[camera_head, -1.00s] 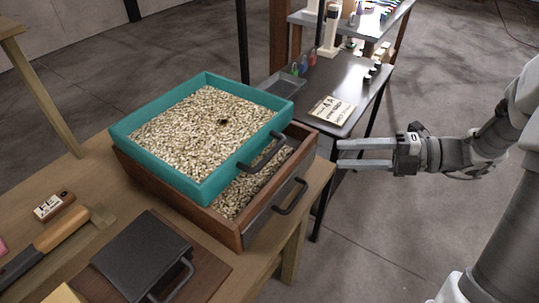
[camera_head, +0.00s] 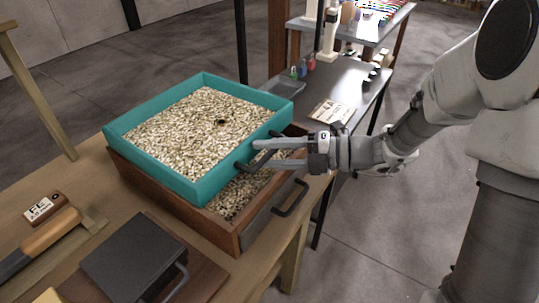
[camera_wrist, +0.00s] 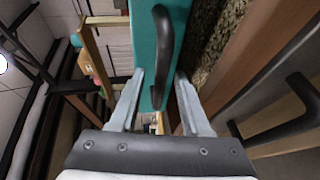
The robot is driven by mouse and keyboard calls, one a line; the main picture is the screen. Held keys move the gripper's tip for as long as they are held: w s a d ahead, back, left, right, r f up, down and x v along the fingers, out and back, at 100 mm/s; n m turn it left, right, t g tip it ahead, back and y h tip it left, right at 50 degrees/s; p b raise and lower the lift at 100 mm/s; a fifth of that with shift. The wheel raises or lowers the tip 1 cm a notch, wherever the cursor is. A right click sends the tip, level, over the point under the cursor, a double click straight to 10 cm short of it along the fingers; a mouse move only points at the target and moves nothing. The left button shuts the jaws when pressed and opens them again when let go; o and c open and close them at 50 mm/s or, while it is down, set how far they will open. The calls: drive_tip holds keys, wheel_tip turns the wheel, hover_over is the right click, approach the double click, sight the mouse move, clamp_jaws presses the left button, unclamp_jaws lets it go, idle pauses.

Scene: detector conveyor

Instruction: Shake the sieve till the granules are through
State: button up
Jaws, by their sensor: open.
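A teal square sieve (camera_head: 155,158) full of pale granules (camera_head: 190,125) sits on a brown wooden box (camera_head: 175,196) on the bench. A small dark spot shows among the granules. More granules (camera_head: 238,194) lie in the box below the sieve's near right side. The sieve has a black handle (camera_head: 256,158) on its right side, and the wrist view shows this handle (camera_wrist: 163,50) too. My gripper (camera_head: 262,154) is open at the handle. In the wrist view its two fingers (camera_wrist: 160,82) lie to either side of the handle's lower end, with gaps visible.
A second black handle (camera_head: 292,198) is on the box's front, below my gripper. A dark lidded plate (camera_head: 132,255) and a wood-handled tool (camera_head: 50,237) lie at the front left. A dark side table (camera_head: 335,85) with a card stands behind.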

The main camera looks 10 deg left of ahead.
clamp_jaws()
idle(1.5)
